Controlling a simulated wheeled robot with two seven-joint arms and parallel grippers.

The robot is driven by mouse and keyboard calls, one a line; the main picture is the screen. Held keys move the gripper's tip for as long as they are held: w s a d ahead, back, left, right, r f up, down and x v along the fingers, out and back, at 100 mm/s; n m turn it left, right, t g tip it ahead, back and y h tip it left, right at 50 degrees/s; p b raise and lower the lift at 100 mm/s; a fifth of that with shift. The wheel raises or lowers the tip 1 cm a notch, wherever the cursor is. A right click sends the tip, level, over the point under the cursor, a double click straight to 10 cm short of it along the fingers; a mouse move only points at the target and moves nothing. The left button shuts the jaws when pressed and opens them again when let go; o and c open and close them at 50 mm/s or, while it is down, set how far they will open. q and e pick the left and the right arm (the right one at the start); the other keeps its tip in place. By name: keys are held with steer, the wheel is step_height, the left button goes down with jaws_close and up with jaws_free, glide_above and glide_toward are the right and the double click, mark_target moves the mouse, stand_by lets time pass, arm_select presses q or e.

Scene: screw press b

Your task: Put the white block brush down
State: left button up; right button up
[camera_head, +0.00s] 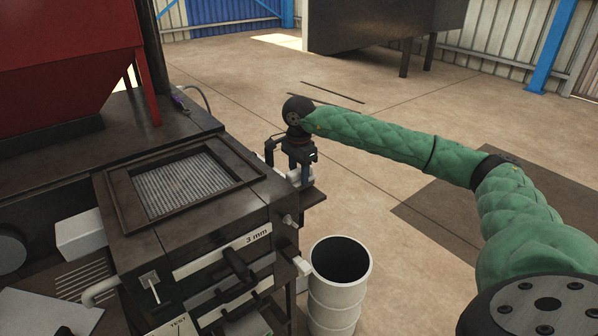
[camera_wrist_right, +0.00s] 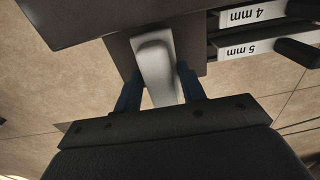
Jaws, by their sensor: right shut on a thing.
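My right gripper (camera_head: 299,178) is at the end of the green-sleeved arm, beside the right side of the dark machine and over a small dark side shelf (camera_head: 313,197). In the right wrist view, its two blue fingers (camera_wrist_right: 158,92) are shut on the white block brush (camera_wrist_right: 155,62), one on each side. The brush lies over the dark shelf plate (camera_wrist_right: 120,48); whether it touches the plate I cannot tell. In the head view the brush is mostly hidden by the gripper. My left gripper is not in view.
The machine has a framed grate (camera_head: 185,183) on top and labelled drawers on its front, including a 3 mm drawer (camera_head: 258,237).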

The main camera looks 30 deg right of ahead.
steer(key=shift+f, duration=0.45)
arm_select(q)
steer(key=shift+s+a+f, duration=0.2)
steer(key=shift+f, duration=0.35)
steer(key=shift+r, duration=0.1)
arm_select(e)
steer(key=shift+f, duration=0.1)
steer(key=o, duration=1)
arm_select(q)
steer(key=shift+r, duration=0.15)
arm_select(e)
steer(key=shift+o, duration=0.2)
